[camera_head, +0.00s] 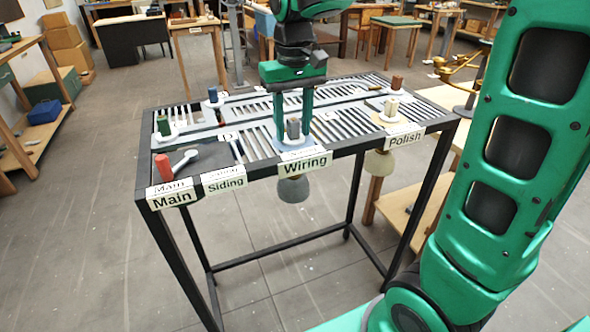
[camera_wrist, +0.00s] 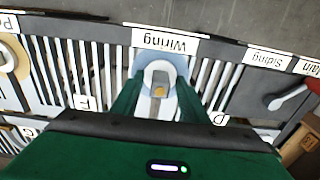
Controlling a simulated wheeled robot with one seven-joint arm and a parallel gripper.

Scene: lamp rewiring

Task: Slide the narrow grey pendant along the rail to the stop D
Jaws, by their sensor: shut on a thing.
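My gripper (camera_head: 293,138) points down at the near side of the slotted rail frame, behind the Wiring sign (camera_head: 305,162). Its fingers are shut on the grey upright block (camera_head: 293,127) on a pale blue plate. In the wrist view my gripper (camera_wrist: 160,108) shows a finger on each side of this block, which has a yellow dot on top. A grey shade (camera_head: 293,189) hangs below the frame under the block; I take it as the grey pendant. In the wrist view the D label (camera_wrist: 218,119) is to the right of the fingers, partly cut by my gripper body.
A cream block (camera_head: 392,106) with a beige shade (camera_head: 379,163) stands near the Polish sign (camera_head: 405,139). Green, blue and brown blocks stand farther back. An F label (camera_wrist: 85,102) lies left of the fingers.

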